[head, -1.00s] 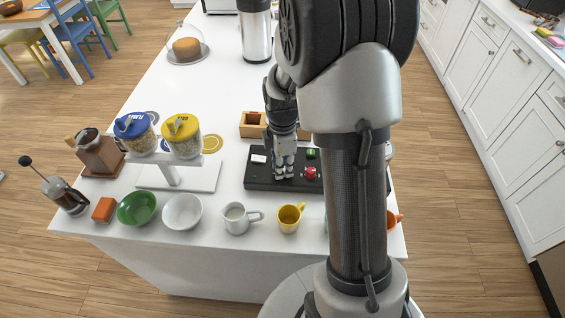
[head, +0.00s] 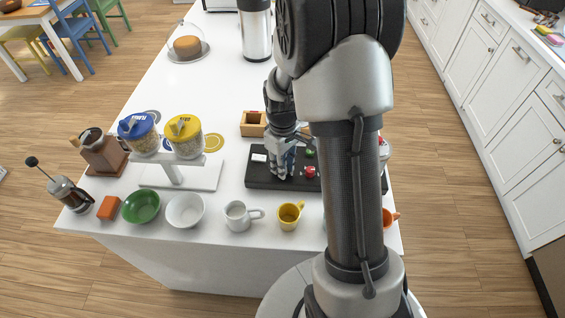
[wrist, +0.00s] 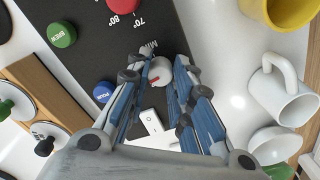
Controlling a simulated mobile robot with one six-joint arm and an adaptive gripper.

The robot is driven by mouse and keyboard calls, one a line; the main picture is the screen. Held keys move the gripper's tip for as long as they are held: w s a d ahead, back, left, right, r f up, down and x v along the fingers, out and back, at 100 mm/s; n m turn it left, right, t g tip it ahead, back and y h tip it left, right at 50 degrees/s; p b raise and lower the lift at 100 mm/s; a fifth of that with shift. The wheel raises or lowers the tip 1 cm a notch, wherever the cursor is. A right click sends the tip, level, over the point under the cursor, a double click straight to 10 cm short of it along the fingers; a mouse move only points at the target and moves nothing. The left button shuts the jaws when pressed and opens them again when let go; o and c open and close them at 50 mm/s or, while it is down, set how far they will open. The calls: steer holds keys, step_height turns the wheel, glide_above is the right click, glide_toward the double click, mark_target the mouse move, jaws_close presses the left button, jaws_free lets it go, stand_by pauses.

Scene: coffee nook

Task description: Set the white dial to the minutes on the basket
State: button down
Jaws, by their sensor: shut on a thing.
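The white dial (wrist: 157,70), a small round knob with a red mark, sits on the black panel (wrist: 85,62) in the wrist view. My gripper (wrist: 160,77) is shut on it, with one blue-grey finger on each side. The dial's printed scale is mostly hidden by the fingers. In the head view my gripper (head: 280,177) points down at the left part of the black panel (head: 256,183), and hides the dial. No basket with readable minutes can be made out.
On the panel are a red dial (wrist: 122,4) marked 70° and 80°, a green BREW button (wrist: 62,34), a blue button (wrist: 103,91) and a white switch (wrist: 152,122). A grey mug (head: 237,217) and yellow mug (head: 289,216) stand in front.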

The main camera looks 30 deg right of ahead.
steer(key=m, duration=0.5)
steer(key=shift+m+p, duration=0.3)
steer(key=shift+p, duration=0.05)
steer(key=m, duration=0.4)
steer(key=shift+m, duration=0.3)
steer(key=m+p, duration=0.1)
steer(key=m, duration=0.8)
steer(key=shift+m, duration=0.3)
steer(key=c, duration=1.4)
jaws_free()
steer(key=shift+r, duration=0.1)
